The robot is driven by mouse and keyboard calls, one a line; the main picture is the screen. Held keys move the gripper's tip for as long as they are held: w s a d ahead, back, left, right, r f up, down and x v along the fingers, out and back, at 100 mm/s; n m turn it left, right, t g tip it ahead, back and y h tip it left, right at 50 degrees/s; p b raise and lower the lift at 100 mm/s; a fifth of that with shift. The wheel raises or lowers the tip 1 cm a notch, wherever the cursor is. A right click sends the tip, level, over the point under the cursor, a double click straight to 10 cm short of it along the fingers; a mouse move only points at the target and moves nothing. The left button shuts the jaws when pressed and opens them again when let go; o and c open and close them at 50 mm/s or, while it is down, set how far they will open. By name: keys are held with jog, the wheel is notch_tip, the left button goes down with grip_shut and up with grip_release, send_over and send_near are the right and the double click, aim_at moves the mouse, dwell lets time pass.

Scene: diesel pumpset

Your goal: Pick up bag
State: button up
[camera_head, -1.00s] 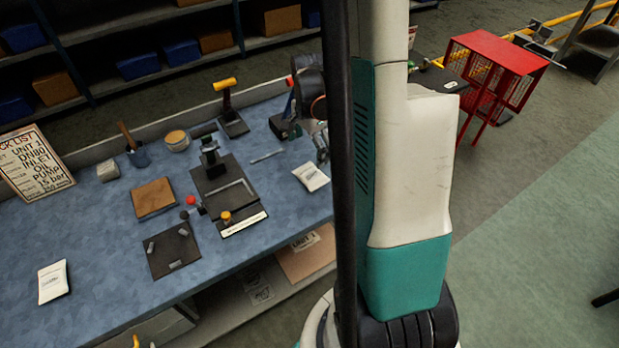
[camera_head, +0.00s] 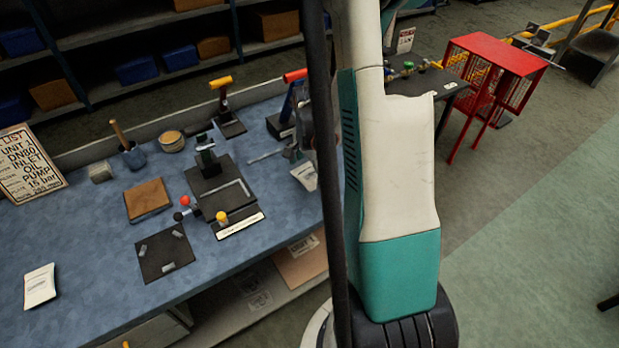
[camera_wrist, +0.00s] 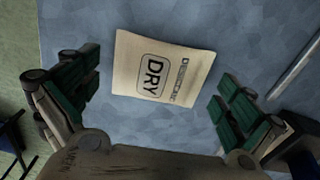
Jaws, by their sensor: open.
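A pale, flat bag (camera_wrist: 160,68) printed "DRY" lies on the blue worktop in the wrist view. It lies between the open fingers of my gripper (camera_wrist: 160,86), clear of both green-padded sides; the height above it is hard to tell. In the head view this seems to be the white bag (camera_head: 303,176) at the right of the bench, partly behind my arm. Most of my gripper is hidden there. A second white bag (camera_head: 39,286) lies at the bench's left end.
A metal rod (camera_wrist: 297,66) lies right of the bag in the wrist view. On the bench (camera_head: 90,270) stand a black fixture (camera_head: 222,192), a brown block (camera_head: 147,199), a dark mat (camera_head: 165,252) and a yellow-handled tool (camera_head: 226,108). A red cage (camera_head: 492,75) stands beyond.

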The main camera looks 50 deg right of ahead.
jog(key=c, duration=1.2)
jog(key=shift+o, duration=0.2)
jog(key=shift+r, duration=0.15)
